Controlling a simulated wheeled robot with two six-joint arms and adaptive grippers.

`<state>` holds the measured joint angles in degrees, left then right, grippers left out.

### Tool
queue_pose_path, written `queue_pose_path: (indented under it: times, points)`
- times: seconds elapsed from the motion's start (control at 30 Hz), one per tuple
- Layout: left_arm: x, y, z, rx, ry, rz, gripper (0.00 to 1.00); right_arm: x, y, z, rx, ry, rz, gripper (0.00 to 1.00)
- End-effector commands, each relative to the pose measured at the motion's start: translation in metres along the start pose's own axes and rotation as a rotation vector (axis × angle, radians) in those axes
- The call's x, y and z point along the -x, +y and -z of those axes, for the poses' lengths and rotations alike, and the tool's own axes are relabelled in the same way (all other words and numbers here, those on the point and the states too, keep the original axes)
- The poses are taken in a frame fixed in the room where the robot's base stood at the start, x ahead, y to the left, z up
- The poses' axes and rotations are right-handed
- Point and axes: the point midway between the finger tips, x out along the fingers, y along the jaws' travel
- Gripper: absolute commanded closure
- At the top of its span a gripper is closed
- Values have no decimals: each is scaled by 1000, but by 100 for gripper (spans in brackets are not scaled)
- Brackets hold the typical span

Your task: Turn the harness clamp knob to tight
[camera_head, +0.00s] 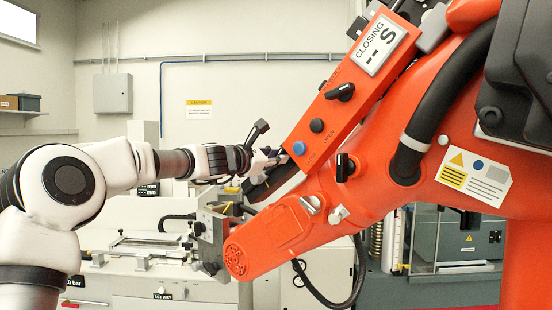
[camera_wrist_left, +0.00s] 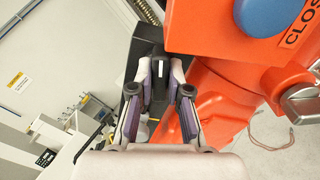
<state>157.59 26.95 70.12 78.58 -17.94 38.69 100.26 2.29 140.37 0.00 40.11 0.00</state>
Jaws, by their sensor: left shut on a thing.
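My left gripper (camera_head: 268,158) is at the lower left end of the orange control box, beside the blue button (camera_head: 299,148). In the left wrist view its fingers (camera_wrist_left: 163,66) close around a dark part (camera_wrist_left: 147,35) beside the orange box; the grip point is partly hidden. Two black knobs show: one on the control box face (camera_head: 340,92), one on the orange arm below it (camera_head: 345,167). I cannot tell which is the harness clamp knob. Both stand apart from my gripper. A display reading "CLOSING" (camera_head: 378,45) is on the box. My right gripper is not in view.
The large orange robot arm (camera_head: 282,235) fills the right side, with a thick black hose (camera_head: 450,95) along it. A metal fixture (camera_head: 211,240) stands below my left gripper. A bench with equipment (camera_head: 150,262) is behind. Free air lies above my left arm.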

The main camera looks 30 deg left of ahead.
Motion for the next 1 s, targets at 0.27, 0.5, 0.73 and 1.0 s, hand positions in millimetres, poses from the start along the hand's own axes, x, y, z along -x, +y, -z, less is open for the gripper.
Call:
queue_pose_path:
  times: [0.27,0.5,0.73,1.0]
  points:
    - [1,2,-2,-178,-6,-10,100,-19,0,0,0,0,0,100]
    - [2,2,-2,-381,-4,-12,100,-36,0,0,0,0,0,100]
    - [2,2,-3,-553,-4,-13,100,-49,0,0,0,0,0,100]
    - [2,3,-4,-677,-3,-13,100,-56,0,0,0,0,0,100]
